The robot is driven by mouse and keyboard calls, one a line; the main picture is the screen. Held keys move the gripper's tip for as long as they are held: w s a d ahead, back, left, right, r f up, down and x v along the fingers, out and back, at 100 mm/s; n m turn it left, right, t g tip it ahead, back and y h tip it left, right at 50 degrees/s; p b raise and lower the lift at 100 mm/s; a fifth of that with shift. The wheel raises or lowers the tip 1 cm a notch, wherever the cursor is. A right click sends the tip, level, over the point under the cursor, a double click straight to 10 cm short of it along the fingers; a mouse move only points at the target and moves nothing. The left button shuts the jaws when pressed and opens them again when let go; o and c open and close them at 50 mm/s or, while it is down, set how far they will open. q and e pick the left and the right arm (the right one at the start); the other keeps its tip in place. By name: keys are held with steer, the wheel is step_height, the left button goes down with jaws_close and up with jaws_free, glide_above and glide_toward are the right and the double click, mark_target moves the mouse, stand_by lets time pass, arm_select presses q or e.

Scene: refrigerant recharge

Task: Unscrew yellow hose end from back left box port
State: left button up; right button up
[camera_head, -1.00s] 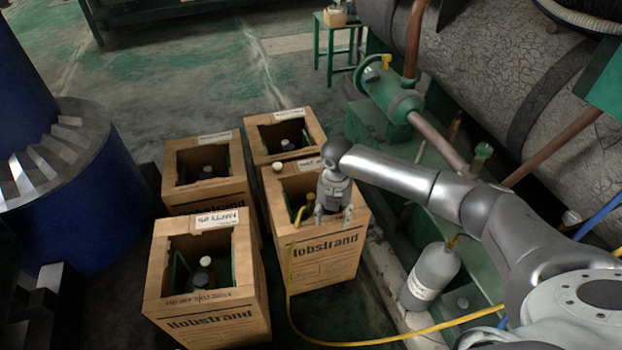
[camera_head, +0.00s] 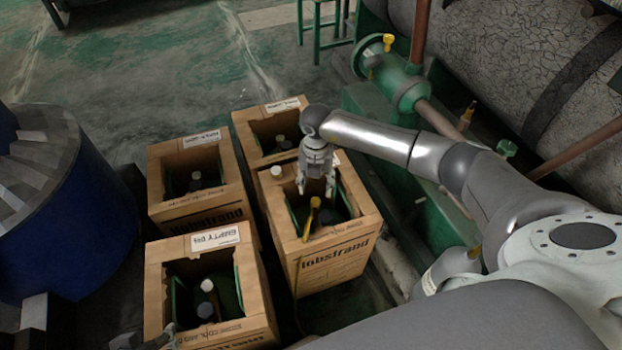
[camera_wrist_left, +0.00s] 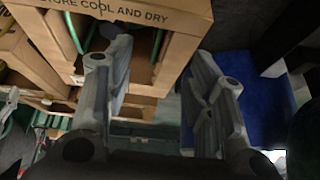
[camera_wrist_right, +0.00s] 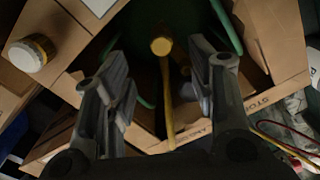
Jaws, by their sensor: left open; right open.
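The yellow hose end (camera_head: 315,204) stands up in the cut-out of the front right box (camera_head: 336,252). In the right wrist view its round yellow top (camera_wrist_right: 161,46) shows between my open fingers, with the yellow hose (camera_wrist_right: 168,105) running down from it. My right gripper (camera_head: 317,188) is open and empty over that cut-out, fingers pointing down. I cannot tell if they touch the hose. The back left box (camera_head: 202,211) shows no yellow hose; dark interior parts are hard to make out. My left gripper (camera_wrist_left: 160,75) is open and empty near the front left box (camera_wrist_left: 130,14).
The back right box (camera_head: 242,130) and front left box (camera_head: 155,300) stand close by. A white cap (camera_wrist_right: 32,53) sits on the box top beside my right gripper. A blue drum (camera_head: 70,215) is at left, green machinery (camera_head: 400,88) at right.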

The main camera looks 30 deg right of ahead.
mark_target(316, 200)
steer(key=shift+s+f, duration=0.15)
step_height(316, 200, down, 2)
steer(key=shift+f+b, duration=0.1)
steer(key=shift+b, duration=1)
arm_select(q)
steer(key=w+d+r+t+h+b, duration=0.25)
steer(key=w+d+r+t, duration=0.25)
steer(key=w+r+t, duration=0.65)
arm_select(e)
steer(key=shift+f+p, duration=0.35)
steer(key=shift+f, duration=0.6)
step_height(316, 200, down, 2)
steer(key=shift+f+b, duration=0.1)
steer(key=shift+b, duration=0.9)
step_height(316, 200, down, 2)
steer(key=shift+b, duration=1.05)
arm_select(q)
steer(key=s+r+t+h, duration=0.2)
steer(key=r+t, duration=0.2)
steer(key=r, duration=0.4)
steer(key=s+d+r+m+t+h, duration=0.1)
steer(key=s+r+t+h, duration=0.1)
steer(key=r+t, duration=0.3)
step_height(316, 200, up, 4)
steer(key=shift+r, duration=0.1)
arm_select(e)
steer(key=shift+f, duration=0.1)
steer(key=shift+c, duration=0.3)
